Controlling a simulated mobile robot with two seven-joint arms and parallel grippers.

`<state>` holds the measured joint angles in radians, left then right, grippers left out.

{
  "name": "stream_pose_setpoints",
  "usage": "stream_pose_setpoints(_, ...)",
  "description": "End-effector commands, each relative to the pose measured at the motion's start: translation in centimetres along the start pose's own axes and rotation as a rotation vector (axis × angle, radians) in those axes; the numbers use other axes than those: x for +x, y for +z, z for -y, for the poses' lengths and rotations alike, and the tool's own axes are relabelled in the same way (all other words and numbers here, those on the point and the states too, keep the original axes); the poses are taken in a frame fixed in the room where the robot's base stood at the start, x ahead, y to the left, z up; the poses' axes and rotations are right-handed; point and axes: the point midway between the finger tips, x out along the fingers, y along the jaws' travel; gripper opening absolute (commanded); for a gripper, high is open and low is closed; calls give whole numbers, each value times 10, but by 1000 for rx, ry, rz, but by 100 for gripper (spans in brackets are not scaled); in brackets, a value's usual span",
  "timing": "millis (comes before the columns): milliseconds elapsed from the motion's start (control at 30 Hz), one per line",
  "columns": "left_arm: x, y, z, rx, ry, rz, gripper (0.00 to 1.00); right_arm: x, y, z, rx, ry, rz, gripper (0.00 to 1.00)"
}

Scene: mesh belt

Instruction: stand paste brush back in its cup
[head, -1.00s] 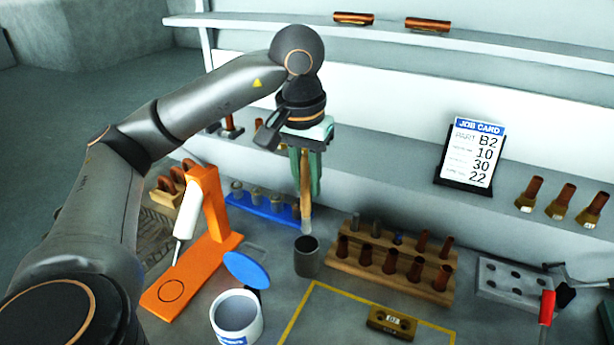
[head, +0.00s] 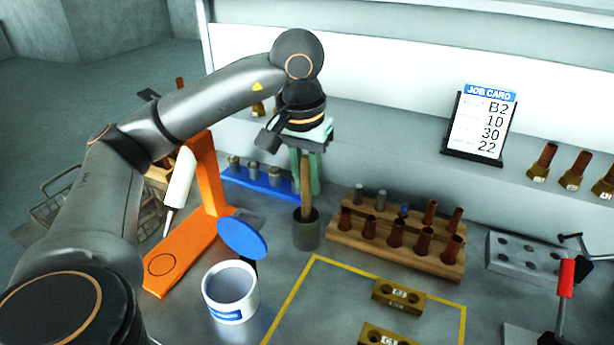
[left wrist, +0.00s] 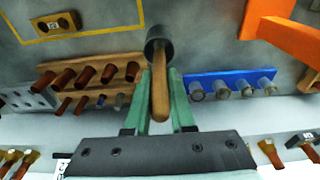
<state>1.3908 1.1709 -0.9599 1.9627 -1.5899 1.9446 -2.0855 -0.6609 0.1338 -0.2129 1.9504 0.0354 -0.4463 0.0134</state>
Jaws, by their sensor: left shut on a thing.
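The paste brush (head: 306,178) has a wooden handle and stands roughly upright, its lower end inside the dark grey cup (head: 307,236). My left gripper (head: 306,172) is shut on the brush handle, just above the cup. In the left wrist view, the wooden handle of the brush (left wrist: 160,97) lies between the green fingers of my left gripper (left wrist: 160,105). The cup (left wrist: 158,40) shows beyond the fingers, with the brush's lower end hidden in it. Whether the brush touches the cup's bottom cannot be seen. My right gripper is not in view.
A wooden rack (head: 395,245) with copper pieces stands right of the cup. A blue rack (head: 258,184) and an orange stand (head: 190,240) are to the left. A white pot (head: 231,290) with a blue lid (head: 243,238) stands in front. A job card (head: 482,122) stands behind.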

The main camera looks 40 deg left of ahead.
Motion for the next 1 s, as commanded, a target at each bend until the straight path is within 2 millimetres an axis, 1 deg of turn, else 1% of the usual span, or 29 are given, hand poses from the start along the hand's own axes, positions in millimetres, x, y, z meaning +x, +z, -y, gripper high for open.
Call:
stream_pose_setpoints(33, 4, 0, 0, 0, 0, 0, 0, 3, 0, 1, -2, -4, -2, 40)
stream_pose_setpoints(133, 6, 1, 0, 0, 0, -1, 0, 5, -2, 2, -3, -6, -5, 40)
stream_pose_setpoints(467, 6, 1, 0, 0, 0, 0, 0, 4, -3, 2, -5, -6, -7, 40)
stream_pose_setpoints(500, 6, 1, 0, 0, 0, 0, 23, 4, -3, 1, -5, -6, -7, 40)
stream_pose_setpoints(800, 6, 1, 0, 0, 0, 0, 57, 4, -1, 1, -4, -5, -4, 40)
stream_pose_setpoints(1000, 6, 1, 0, 0, 0, 0, 57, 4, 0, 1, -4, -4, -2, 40)
